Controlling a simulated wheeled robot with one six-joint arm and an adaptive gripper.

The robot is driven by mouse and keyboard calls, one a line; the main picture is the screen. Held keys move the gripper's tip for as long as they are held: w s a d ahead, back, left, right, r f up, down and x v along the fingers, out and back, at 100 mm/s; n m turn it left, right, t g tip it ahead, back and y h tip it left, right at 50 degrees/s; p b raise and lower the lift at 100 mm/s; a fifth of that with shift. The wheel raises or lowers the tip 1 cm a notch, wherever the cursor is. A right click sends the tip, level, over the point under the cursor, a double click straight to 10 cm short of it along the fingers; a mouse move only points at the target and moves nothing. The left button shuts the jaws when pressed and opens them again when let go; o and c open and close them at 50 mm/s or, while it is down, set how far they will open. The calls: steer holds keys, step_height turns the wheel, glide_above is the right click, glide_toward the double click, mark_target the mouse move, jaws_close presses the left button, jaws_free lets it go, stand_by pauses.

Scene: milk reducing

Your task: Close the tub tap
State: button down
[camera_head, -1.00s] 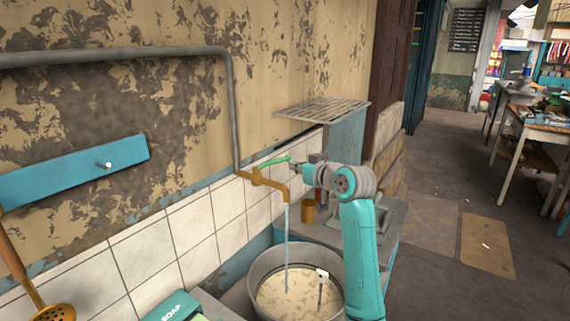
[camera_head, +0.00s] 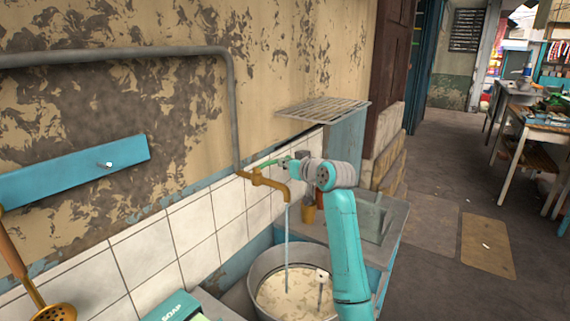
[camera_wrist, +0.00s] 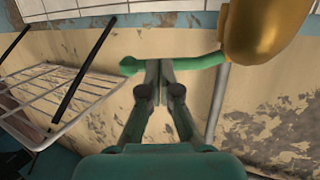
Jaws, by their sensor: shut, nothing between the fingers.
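The brass tub tap (camera_head: 268,183) is on the tiled wall at the end of a grey pipe, and water (camera_head: 286,235) runs from its spout. Its green lever handle (camera_head: 266,163) points right, toward my gripper (camera_head: 287,162). In the wrist view the green handle (camera_wrist: 203,62) lies across my fingertips, with the brass body (camera_wrist: 262,30) at upper right. My gripper (camera_wrist: 159,70) is shut with nothing between its fingers. It overlaps the handle near its free end; I cannot tell whether they touch. The round metal tub (camera_head: 262,268) below holds pale, cloudy content.
A wire rack (camera_head: 322,109) juts from the wall behind my gripper, and it shows at left in the wrist view (camera_wrist: 70,95). A soap box (camera_head: 172,306) and a skimmer (camera_head: 55,312) are at lower left. Open floor lies right.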

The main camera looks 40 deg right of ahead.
steer(key=w+n+y, duration=0.1)
steer(key=w+d+n+y, duration=0.1)
steer(key=w+y, duration=0.1)
steer(key=shift+w, duration=0.3)
steer(key=shift+s, duration=0.15)
stand_by(0.3)
